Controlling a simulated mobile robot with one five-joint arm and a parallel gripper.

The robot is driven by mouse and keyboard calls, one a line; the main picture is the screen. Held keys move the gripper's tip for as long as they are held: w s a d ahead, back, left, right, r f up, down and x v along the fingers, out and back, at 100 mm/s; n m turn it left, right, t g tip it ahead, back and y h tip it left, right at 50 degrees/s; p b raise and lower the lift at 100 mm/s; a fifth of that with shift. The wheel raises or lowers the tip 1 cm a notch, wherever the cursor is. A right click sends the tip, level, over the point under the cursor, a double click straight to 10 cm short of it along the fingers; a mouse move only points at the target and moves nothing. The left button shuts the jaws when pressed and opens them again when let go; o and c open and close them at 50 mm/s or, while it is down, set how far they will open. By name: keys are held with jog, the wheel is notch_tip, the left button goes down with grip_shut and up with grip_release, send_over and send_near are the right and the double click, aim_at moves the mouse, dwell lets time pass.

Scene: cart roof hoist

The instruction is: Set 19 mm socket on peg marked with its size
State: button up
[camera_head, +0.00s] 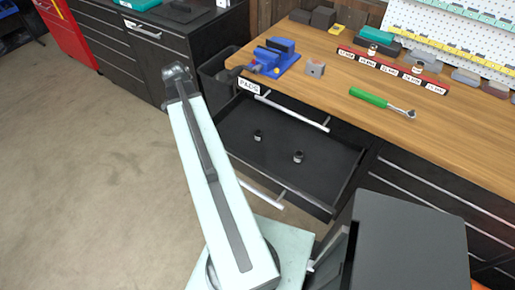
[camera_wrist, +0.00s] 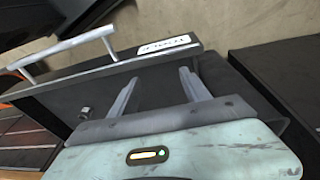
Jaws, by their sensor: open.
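Two dark sockets lie apart in the open black drawer (camera_head: 320,178) in the head view: a left one (camera_head: 258,135) and a right one (camera_head: 298,156). I cannot tell their sizes. A small dark socket (camera_wrist: 84,113) also shows in the wrist view, left of my gripper. A red peg rail (camera_head: 393,63) with white size labels, too small to read surely, stands on the bench. Two sockets sit on it, one at the left (camera_head: 372,50) and one further right (camera_head: 417,68). My gripper (camera_wrist: 157,78) is open and empty; its fingers point towards the labelled drawer front.
The labelled drawer front (camera_wrist: 120,70) and its bar handle (camera_wrist: 70,50) are close to my fingers. The wooden bench (camera_head: 330,90) holds a blue vise (camera_head: 275,58) and a green-handled ratchet (camera_head: 382,103). A black bin (camera_head: 215,70) stands beside the drawers. The floor at left is clear.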

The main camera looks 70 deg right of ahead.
aim_at(258, 132)
jog(key=s+d+f+m+g+b, duration=0.1)
jog(key=s+d+f+m+b, duration=0.2)
jog(key=s+d, duration=0.45)
jog(key=s+d+f+m+b, duration=0.15)
jog(key=s+d+m, duration=0.35)
jog(key=s, duration=0.5)
jog(key=shift+m, duration=0.3)
jog(key=b+x, duration=0.2)
jog(key=x, duration=0.1)
jog(key=b+x, duration=0.2)
jog(key=a+b+x, duration=0.1)
jog(key=b+x, duration=0.2)
jog(key=shift+w+f, duration=0.25)
jog(key=shift+f, duration=0.25)
jog(key=shift+r, duration=0.15)
grip_shut()
